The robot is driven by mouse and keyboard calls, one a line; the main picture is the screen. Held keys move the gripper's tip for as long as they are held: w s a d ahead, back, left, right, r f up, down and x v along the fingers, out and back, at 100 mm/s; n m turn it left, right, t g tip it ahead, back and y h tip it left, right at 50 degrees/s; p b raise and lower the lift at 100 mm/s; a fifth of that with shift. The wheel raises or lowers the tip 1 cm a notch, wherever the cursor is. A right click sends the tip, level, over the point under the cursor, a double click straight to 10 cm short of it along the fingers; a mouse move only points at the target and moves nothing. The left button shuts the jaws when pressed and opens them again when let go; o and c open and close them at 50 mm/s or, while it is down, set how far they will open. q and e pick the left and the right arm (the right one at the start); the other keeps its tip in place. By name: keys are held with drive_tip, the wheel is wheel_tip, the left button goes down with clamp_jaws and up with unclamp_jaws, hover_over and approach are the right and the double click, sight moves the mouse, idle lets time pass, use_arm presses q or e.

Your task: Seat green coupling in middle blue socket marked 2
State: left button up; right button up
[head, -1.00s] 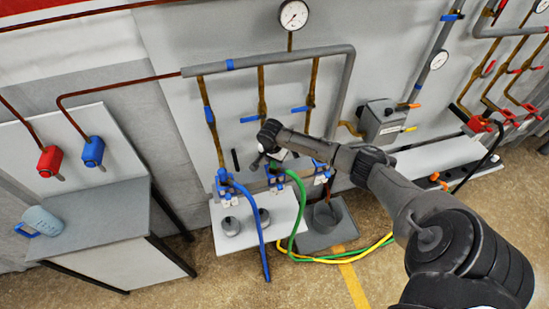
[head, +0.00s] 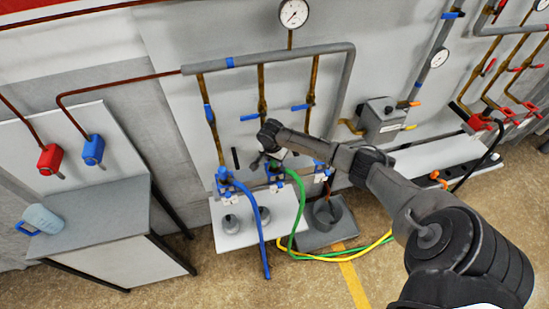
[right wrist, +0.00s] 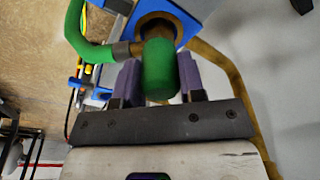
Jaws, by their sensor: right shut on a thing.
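My right gripper (head: 274,158) is at the middle blue socket (head: 275,178) on the pipe wall. In the right wrist view the green coupling (right wrist: 160,70) sits between the two purple fingers of that gripper (right wrist: 158,82), which is shut on it. The green hose (right wrist: 82,38) leaves the coupling to the left. Just beyond the coupling is a blue socket body with a bronze ring (right wrist: 176,22). The coupling overlaps the ring, and I cannot tell how deep it sits. The socket's number is not readable. My left gripper is not in view.
A blue hose (head: 258,222) hangs from the left socket (head: 224,180), close beside. The green hose (head: 301,205) and a yellow hose (head: 368,250) run down to the floor. A shelf with grey weights (head: 231,224) and a grey bin (head: 330,228) stand below.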

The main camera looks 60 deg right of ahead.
drive_tip(key=shift+f, duration=0.1)
drive_tip(key=o, duration=1.1)
drive_tip(key=shift+o, duration=0.2)
wheel_tip(320, 180, up, 14)
drive_tip(key=a, duration=0.2)
drive_tip(key=shift+f+p, duration=0.15)
drive_tip(key=shift+p, duration=0.3)
